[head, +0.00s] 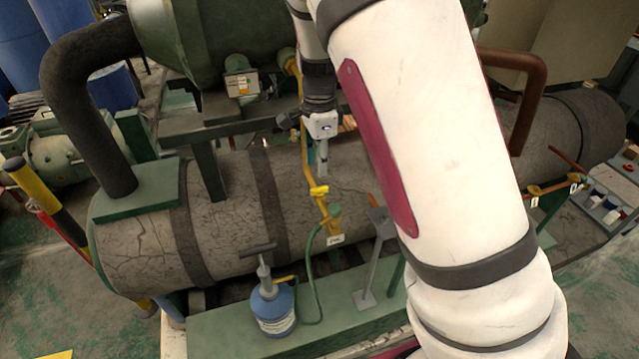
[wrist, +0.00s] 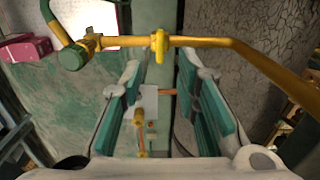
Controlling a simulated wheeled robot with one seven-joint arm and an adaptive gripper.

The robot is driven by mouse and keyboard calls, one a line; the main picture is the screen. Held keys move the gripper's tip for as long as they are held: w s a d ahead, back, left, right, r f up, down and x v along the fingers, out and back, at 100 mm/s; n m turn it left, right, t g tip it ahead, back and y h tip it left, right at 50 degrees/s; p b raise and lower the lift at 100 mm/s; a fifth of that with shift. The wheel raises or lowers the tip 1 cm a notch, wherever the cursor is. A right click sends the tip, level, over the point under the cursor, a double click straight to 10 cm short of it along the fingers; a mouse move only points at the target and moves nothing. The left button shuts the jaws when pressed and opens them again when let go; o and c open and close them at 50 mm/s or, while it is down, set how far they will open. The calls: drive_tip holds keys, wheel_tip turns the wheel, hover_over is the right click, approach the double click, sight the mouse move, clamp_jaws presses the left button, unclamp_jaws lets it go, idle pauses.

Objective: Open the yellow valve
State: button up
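The yellow valve (head: 319,191) is a small handle on a thin yellow pipe in front of the cracked grey tank. In the wrist view the yellow valve (wrist: 160,46) stands upright on the pipe, just beyond my fingertips and near the middle of the gap. My gripper (head: 322,170) is just above the valve in the head view, partly hidden by its own body. In the wrist view my gripper (wrist: 158,72) has its two teal-padded fingers well apart, with nothing held between them. I cannot tell the exact distance from fingertips to valve.
A green hose (head: 311,275) runs from the pipe's lower fitting to a blue-and-white cylinder (head: 273,308) on a green base. The grey tank (head: 225,225) lies close behind the pipe. A green vessel (head: 200,45) is above. My white arm hides much of the right side.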

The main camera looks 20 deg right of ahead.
sight(319, 188)
wheel_tip(319, 188, down, 8)
drive_tip(key=shift+r+p, duration=0.1)
drive_tip(key=shift+p, duration=0.3)
clamp_jaws()
